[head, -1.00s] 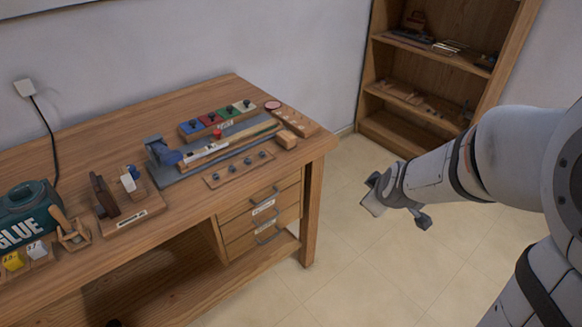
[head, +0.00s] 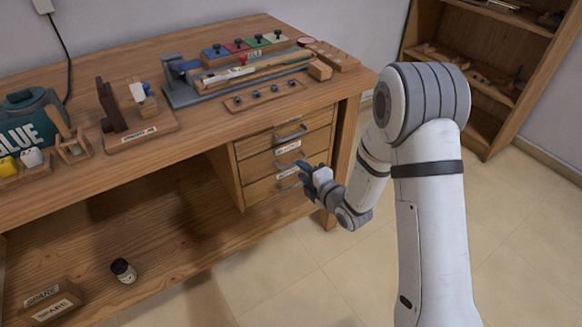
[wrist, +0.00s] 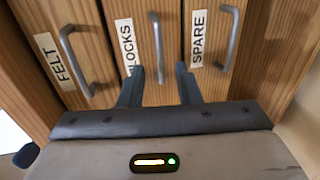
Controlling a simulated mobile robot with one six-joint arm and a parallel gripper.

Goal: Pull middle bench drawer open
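The middle drawer (head: 258,167) of the wooden bench is shut, flush with the drawers above and below it. In the wrist view it is the centre front, with a partly hidden label ending in "LOCKS" (wrist: 126,43) and a grey bar handle (wrist: 156,40). My gripper (wrist: 158,88) is open. Its two dark fingers appear on either side of the lower end of that handle, with a gap on both sides. In the head view my gripper (head: 308,177) is in front of the drawers' right side and hides part of the lower fronts.
The "FELT" drawer (wrist: 82,88) and the "SPARE" drawer (wrist: 246,75) flank the middle one, each with its own handle. The bench top (head: 205,137) holds a glue bottle (head: 30,125) and wooden fixtures. A bench leg (head: 346,140) stands right of the drawers. Floor (head: 290,262) in front is clear.

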